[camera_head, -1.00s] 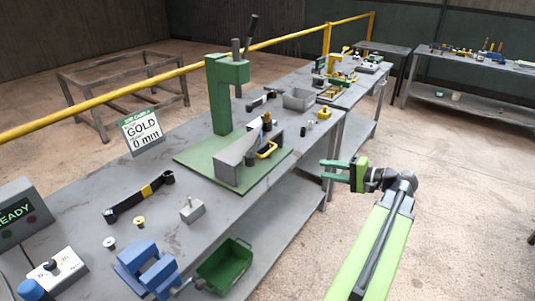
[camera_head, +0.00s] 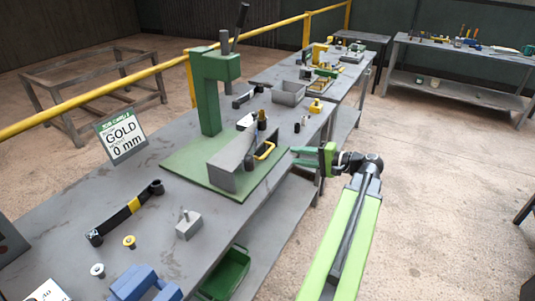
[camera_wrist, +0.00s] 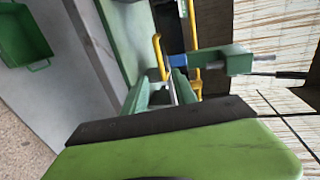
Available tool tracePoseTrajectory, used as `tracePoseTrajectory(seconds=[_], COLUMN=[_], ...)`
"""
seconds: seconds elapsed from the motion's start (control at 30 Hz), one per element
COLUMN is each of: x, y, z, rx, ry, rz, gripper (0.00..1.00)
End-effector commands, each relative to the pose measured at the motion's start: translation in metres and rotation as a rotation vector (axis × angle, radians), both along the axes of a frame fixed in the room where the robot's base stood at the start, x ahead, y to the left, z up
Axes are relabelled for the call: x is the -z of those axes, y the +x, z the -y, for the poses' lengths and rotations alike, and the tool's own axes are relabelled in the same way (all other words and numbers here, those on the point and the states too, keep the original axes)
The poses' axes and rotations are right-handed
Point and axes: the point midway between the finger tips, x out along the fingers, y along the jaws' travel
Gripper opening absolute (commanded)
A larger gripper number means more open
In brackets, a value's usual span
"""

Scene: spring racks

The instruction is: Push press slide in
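The green press (camera_head: 210,95) stands on a green base plate (camera_head: 190,165) on the grey bench. On the plate sits a grey slanted block (camera_head: 228,160), which looks like the slide, with a yellow handle (camera_head: 265,150) on its right side. My gripper (camera_head: 298,156) is to the right of the handle, apart from it, its green fingers spread and empty. In the wrist view, the yellow handle (camera_wrist: 159,57) shows beyond the open fingers of my gripper (camera_wrist: 162,92). The wrist view partly hides the slide behind the fingers.
A sign reading "GOLD 0 mm" (camera_head: 121,136) stands left of the press. A black and yellow bar (camera_head: 125,212), a small grey block (camera_head: 188,225) and a blue vise (camera_head: 143,284) lie nearer. A grey bin (camera_head: 289,93) stands behind.

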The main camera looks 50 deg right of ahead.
Motion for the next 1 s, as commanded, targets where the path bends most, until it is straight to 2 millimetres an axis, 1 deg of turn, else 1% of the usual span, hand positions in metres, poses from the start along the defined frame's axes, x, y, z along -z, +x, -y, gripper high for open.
tracePoseTrajectory(seconds=[0.03,0.3,0.4,0.5,0.63,0.9,0.93,1.0], x=[0.006,0.020,0.024,0.026,0.027,0.027,0.027,0.027], y=[0.013,0.077,0.096,0.110,0.120,0.121,0.121,0.121], z=[-0.004,-0.019,-0.023,-0.027,-0.029,-0.029,-0.029,-0.029], rx=[-0.003,-0.002,-0.001,0.001,0.002,0.003,0.004,0.004], ry=[0.000,-0.001,0.000,0.000,0.000,-0.001,-0.001,-0.001], rz=[0.000,0.000,0.000,0.000,0.000,0.000,0.000,0.000], gripper=[0.34,0.34,0.34,0.34,0.34,0.34,0.32,0.23])
